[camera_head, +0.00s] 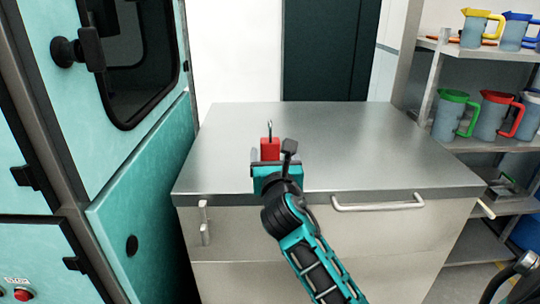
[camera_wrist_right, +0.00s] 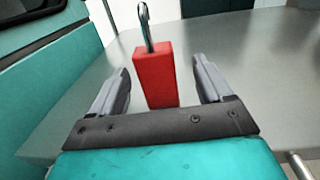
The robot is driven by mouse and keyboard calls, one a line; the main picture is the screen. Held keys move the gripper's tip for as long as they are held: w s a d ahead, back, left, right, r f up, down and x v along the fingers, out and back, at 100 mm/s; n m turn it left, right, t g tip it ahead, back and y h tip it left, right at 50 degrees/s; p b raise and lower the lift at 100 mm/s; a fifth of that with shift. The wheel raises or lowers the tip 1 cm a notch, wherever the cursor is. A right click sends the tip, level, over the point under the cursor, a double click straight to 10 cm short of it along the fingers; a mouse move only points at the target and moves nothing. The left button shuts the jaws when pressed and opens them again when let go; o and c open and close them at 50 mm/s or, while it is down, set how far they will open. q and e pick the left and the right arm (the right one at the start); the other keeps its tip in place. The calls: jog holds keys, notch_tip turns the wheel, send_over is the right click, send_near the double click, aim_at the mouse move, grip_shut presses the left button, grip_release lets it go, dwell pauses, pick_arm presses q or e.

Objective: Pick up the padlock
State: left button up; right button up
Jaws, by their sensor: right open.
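The padlock (camera_head: 270,149) has a red body and a thin grey metal shackle, and it stands upright on the steel counter (camera_head: 340,140). In the right wrist view the padlock (camera_wrist_right: 155,76) shows between and beyond my two fingers, with its shackle on top. My right gripper (camera_wrist_right: 168,84) is open, with a finger on each side of the padlock and a gap to each. In the head view my right gripper (camera_head: 270,160) is in front of the padlock and hides its lower part. My left gripper is not in view.
A teal cabinet (camera_head: 130,170) with a dark window stands close on the left. Shelves (camera_head: 480,145) with several coloured-handled jugs stand on the right. The counter is clear around the padlock. Drawer handles (camera_head: 378,205) stick out at the counter's front.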

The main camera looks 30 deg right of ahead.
aim_at(269, 146)
jog(key=shift+a+f+b+x, duration=0.1)
jog(key=shift+b+x, duration=0.05)
jog(key=shift+x, duration=1.25)
jog(key=shift+a+f+b+x, duration=0.1)
jog(key=shift+a+b+x, duration=0.05)
jog(key=shift+x, duration=1.3)
jog(key=shift+w, duration=0.1)
jog(key=shift+c, duration=0.4)
jog(key=c, duration=1)
